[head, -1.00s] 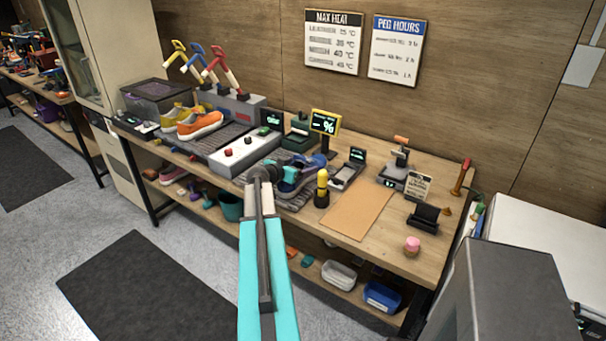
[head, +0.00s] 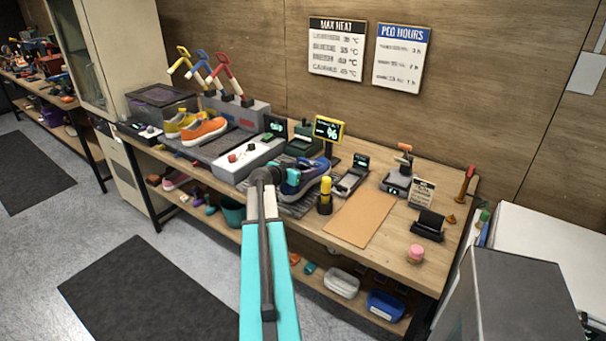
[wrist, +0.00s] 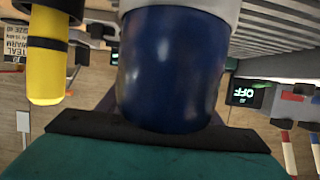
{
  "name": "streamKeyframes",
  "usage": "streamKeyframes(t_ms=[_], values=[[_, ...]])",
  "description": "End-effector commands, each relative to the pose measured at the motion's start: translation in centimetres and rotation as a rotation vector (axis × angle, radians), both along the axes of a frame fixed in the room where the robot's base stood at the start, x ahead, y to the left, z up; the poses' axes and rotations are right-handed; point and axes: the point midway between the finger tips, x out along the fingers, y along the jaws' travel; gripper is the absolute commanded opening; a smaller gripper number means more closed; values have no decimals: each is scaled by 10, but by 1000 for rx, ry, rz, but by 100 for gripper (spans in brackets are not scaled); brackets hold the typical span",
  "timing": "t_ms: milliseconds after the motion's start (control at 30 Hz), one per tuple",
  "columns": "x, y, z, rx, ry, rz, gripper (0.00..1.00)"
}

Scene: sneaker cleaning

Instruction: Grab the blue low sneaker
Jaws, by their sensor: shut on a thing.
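The blue low sneaker (head: 316,172) is at the middle of the workbench, over a dark ribbed mat (head: 297,208), with its pale sole showing. My teal gripper (head: 288,180) is at its left end in the head view and is shut on it. In the wrist view the shiny blue end of the sneaker (wrist: 170,70) fills the middle, against the dark pad of my gripper (wrist: 158,132). The sneaker appears slightly above the mat; the exact gap is unclear. My arm hides part of the mat.
A yellow-topped black bottle (head: 325,195) stands close at the sneaker's right; it also shows in the wrist view (wrist: 46,60). A yellow-framed display (head: 328,130) stands behind. Orange (head: 204,131) and yellow sneakers sit at the left. A tan mat (head: 360,219) is bare at the right.

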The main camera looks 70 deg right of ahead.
Motion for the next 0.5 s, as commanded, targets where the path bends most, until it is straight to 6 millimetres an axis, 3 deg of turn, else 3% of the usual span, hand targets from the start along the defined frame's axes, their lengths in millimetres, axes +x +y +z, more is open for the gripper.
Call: streamKeyframes(t_ms=[500], values=[[0, 0, 62, -3, 0, 1, 26]])
